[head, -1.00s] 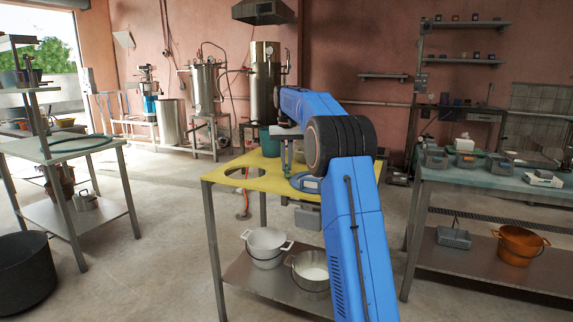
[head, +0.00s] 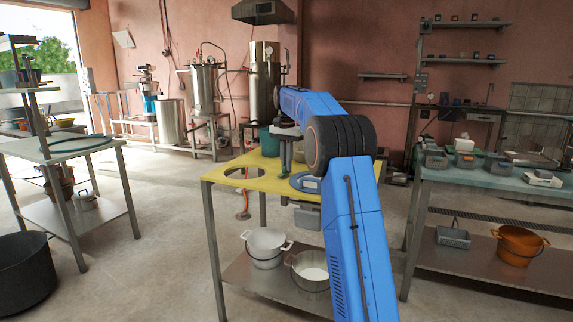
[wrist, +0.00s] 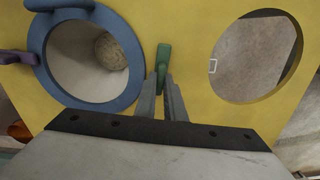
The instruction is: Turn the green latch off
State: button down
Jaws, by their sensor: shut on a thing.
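The green latch (wrist: 163,62) stands on the yellow tabletop (wrist: 195,30), between a blue ring and a round hole in the wrist view. My gripper (wrist: 163,84) is shut on the latch, one finger on each side of its lower part. In the head view my gripper (head: 285,163) points down at the yellow table (head: 222,180). The latch cannot be made out there.
The blue ring (wrist: 42,75) lies left of my fingers. The round hole (wrist: 258,60) is to their right. A green pot (head: 268,142) stands behind my gripper. White and metal pots (head: 265,240) sit on the lower shelf.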

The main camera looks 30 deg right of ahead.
dwell(0.4)
jog(key=c, duration=1.8)
grip_release()
jog(key=shift+c, duration=0.2)
